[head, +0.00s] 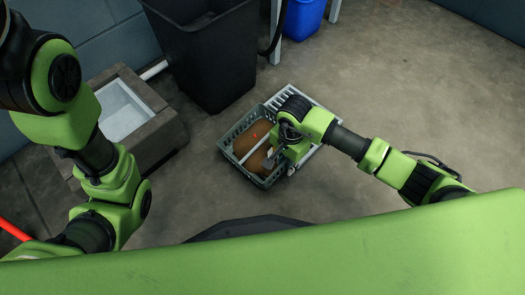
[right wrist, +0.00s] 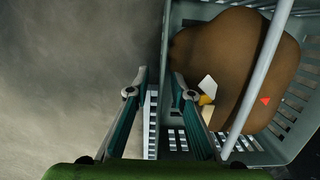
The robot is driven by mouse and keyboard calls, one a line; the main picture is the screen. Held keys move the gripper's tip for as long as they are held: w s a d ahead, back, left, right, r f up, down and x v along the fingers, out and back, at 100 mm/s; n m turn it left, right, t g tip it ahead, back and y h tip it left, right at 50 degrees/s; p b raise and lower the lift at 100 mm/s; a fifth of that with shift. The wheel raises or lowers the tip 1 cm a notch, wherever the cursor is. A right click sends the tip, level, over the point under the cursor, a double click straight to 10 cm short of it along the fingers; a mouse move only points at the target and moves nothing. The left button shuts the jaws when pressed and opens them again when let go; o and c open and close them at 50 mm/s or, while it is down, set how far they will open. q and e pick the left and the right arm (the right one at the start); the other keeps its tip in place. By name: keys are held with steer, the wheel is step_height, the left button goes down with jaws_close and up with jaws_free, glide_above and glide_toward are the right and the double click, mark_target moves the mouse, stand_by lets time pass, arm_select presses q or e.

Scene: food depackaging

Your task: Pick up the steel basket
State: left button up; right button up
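A grey-green slatted basket (head: 227,144) stands low on the floor with a large brown item (head: 250,137) inside and a pale bar (head: 253,150) across its top. In the right wrist view, the basket (right wrist: 293,139) fills the right side, with its bar (right wrist: 262,75) crossing the brown item (right wrist: 222,52). My right gripper (head: 271,160) is at the basket's right side. In the wrist view its two fingers (right wrist: 160,75) are apart, near the basket's left edge; whether they touch it is unclear. My left arm shows, but its gripper does not.
A pale slatted crate (head: 315,97) lies beside or under the basket. A black bin (head: 212,60) stands behind, a blue bin (head: 304,18) farther back, and a grey box with a white inside (head: 160,141) at left. The floor at right is clear.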

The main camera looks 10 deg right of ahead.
steer(key=shift+f, duration=0.45)
steer(key=shift+r, duration=0.1)
jaws_close()
steer(key=shift+r, duration=0.25)
